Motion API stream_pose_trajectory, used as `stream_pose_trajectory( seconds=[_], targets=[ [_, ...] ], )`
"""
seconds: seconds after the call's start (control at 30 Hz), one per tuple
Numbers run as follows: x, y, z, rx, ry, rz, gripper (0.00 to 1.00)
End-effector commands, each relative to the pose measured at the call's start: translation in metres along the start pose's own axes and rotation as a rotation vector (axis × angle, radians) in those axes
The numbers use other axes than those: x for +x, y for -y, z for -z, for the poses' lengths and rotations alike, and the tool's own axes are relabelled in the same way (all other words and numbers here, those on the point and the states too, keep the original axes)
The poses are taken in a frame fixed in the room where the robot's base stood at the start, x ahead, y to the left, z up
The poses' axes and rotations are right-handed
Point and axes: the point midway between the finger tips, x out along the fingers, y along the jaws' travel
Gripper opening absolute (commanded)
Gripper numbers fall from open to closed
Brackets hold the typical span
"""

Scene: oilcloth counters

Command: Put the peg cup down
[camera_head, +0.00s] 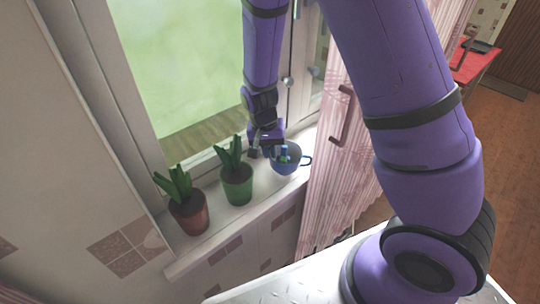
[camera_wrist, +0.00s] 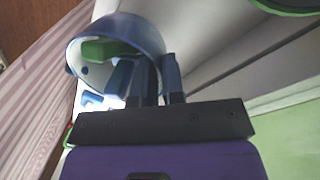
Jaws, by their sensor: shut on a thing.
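The peg cup (camera_head: 287,166) is a blue cup with a side handle and pegs inside, at the right end of the windowsill (camera_head: 262,190). In the wrist view, the cup (camera_wrist: 150,33) shows its open mouth, with green and blue pegs in it. My gripper (camera_head: 264,152) is shut on the cup's rim at its left side. The fingers also show in the wrist view (camera_wrist: 160,85), one of them against the cup wall. The cup is at or just above the sill; I cannot tell if its base touches.
A green pot with a plant (camera_head: 237,187) and a brown pot with a plant (camera_head: 189,213) stand on the sill left of the cup. The window is behind. A pink curtain (camera_head: 335,150) hangs close on the right. A white counter (camera_head: 290,283) is in front.

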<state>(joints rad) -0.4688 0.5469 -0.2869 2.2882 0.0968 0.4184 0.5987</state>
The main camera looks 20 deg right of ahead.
Motion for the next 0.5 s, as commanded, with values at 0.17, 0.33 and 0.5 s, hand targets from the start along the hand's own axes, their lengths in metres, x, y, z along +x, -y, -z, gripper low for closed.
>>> stream_pose_trajectory(
  seconds=[0.17,0.33,0.5],
  targets=[
    [0.021,0.003,0.000,0.001,0.001,-0.001,0.00],
    [0.022,0.003,0.000,0.000,-0.001,0.001,0.00],
    [0.023,0.003,0.000,0.000,0.000,0.000,0.16]
  ],
)
